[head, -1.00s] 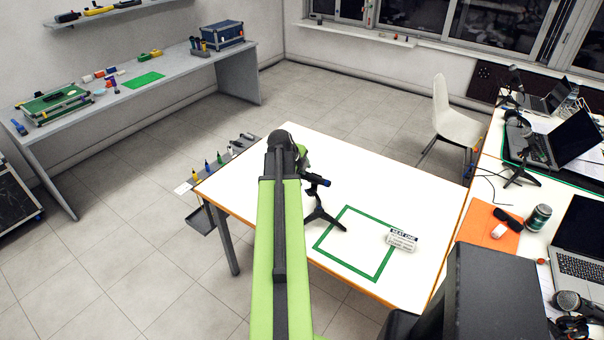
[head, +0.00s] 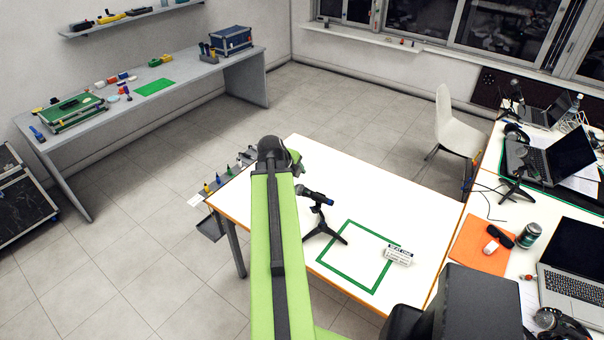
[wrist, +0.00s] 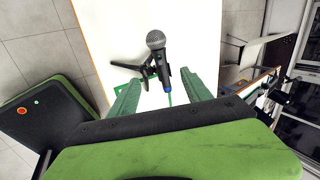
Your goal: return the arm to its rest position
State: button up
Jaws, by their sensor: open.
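My green arm (head: 276,250) reaches forward over the white table in the head view, its dark elbow end near the table's far left corner. My gripper is hidden behind the arm there. In the wrist view my gripper (wrist: 160,92) is open, its two green fingers apart with nothing held between them. A microphone (wrist: 157,55) on a small black tripod stand shows beyond and between the fingers. In the head view the microphone (head: 315,195) stands on the table just right of my arm, outside the green square outline.
Laptops, an orange mat (head: 482,247) and a can (head: 529,235) crowd the right table. A grey workbench (head: 190,90) stands at the back left. Floor between is open.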

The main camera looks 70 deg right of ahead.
jog(key=v, duration=0.2)
jog(key=shift+a+r+p, duration=0.15)
jog(key=shift+r+p, duration=0.1)
jog(key=shift+p, duration=0.1)
